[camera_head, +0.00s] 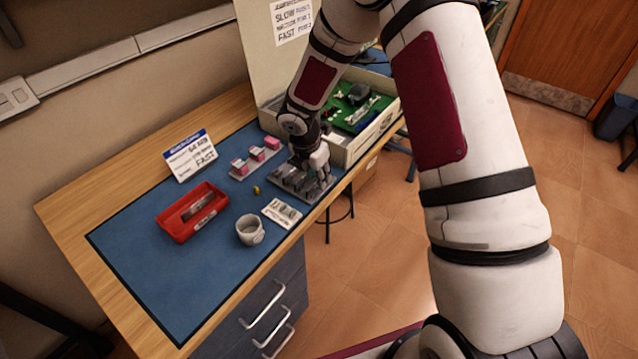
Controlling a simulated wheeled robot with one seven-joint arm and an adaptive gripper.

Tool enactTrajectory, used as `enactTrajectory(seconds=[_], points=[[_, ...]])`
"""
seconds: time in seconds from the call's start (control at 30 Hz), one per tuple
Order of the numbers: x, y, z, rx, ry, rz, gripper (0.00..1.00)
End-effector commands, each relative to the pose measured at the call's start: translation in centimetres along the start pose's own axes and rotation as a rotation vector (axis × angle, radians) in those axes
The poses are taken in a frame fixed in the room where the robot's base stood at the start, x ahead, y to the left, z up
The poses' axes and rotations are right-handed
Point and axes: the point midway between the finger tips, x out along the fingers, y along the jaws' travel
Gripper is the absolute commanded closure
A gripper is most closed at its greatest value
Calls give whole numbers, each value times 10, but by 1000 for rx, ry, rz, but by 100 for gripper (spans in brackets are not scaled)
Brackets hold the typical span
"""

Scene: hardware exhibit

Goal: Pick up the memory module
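My gripper (321,174) points down at a grey rack (287,189) of dark upright pieces on the blue mat, near the table's right edge. The fingers are small and partly merge with the rack, so I cannot tell whether they are open or shut, or hold anything. I cannot pick out the memory module for certain; it may be among the rack's dark pieces, partly hidden by my gripper. A flat stick-like piece (198,207) lies in the red tray (171,227) at the left.
A grey cup (250,230) and a white card with round items (281,213) stand near the front edge. Pink blocks (257,154) sit behind the rack. An open case (345,149) with a green board stands at the right. The mat (150,270) is clear at front left.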

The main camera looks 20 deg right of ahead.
Motion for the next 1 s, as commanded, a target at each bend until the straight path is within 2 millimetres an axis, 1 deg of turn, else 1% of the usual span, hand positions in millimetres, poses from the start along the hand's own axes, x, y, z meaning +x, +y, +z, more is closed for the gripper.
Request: enactTrajectory(seconds=[0.03,0.1,0.37,0.4,0.47,0.5,0.53,1.0], points=[[6,-1,-1,0,1,-2,70],[12,-1,-1,0,0,-2,70],[15,0,0,0,0,0,70],[15,0,0,0,0,0,72],[15,0,0,0,0,0,86],[15,0,0,0,0,0,95],[15,0,0,0,0,0,100],[13,0,0,1,-1,0,100]])
